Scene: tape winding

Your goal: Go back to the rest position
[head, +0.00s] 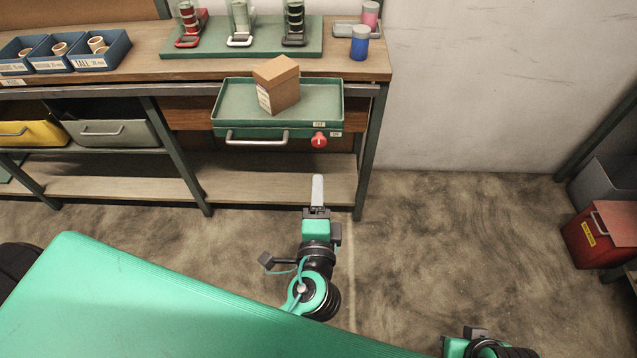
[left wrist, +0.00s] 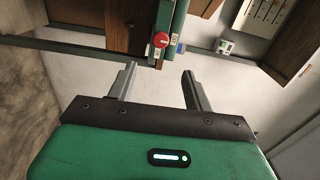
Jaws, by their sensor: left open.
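My left gripper (head: 317,192) points toward the workbench, in front of and below the green tray drawer (head: 233,104) with its red knob (head: 319,140). In the left wrist view the two fingers (left wrist: 160,85) are apart with nothing between them, and the red knob (left wrist: 160,40) shows beyond them. A brown cardboard box (head: 277,84) sits on the tray, apart from the gripper. Part of my right arm shows at the bottom right of the head view, but its fingers do not show.
The wooden bench (head: 150,50) bears blue bins (head: 90,62) of rolls, a green board (head: 330,45) with tape dispensers, and a blue jar (head: 360,44). A yellow drawer (head: 28,134) and a grey drawer (head: 115,133) hang below. A red bin (head: 600,238) stands right. The floor between is clear.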

